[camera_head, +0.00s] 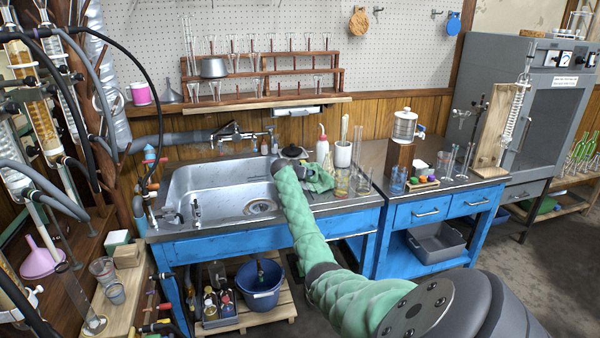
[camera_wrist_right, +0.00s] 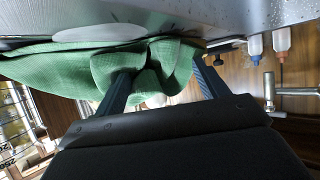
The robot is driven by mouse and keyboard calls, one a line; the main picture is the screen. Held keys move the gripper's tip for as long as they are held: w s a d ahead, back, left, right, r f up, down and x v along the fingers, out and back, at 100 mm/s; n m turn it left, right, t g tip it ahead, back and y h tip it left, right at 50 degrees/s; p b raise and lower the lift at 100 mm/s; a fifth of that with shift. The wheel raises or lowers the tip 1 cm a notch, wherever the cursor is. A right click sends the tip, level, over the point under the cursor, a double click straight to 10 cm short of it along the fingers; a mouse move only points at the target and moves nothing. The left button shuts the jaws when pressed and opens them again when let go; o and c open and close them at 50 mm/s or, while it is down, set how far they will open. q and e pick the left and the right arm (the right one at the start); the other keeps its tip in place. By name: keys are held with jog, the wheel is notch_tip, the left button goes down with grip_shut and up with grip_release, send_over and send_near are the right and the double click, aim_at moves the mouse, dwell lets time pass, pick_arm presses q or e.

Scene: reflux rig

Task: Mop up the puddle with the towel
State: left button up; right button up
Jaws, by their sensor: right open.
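The green towel (camera_head: 320,180) lies bunched on the metal counter just right of the sink, partly hidden by my right arm. In the right wrist view the towel (camera_wrist_right: 50,66) spreads along the counter, with a raised fold between my fingers. My right gripper (camera_wrist_right: 158,78) is open, one finger on each side of that fold. In the head view my right gripper (camera_head: 290,160) is at the sink's right edge, mostly hidden by its own arm. A pale glossy patch (camera_wrist_right: 98,33), which may be the puddle, shows beside the towel. My left gripper is out of view.
The sink basin (camera_head: 225,190) is left of the towel. A dark round-topped item (camera_head: 293,151) is just behind my gripper.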

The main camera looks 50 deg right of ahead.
jog(key=shift+f, duration=0.2)
jog(key=shift+f+b, duration=1)
jog(key=shift+f, duration=0.15)
grip_shut()
jog(key=shift+r, duration=0.1)
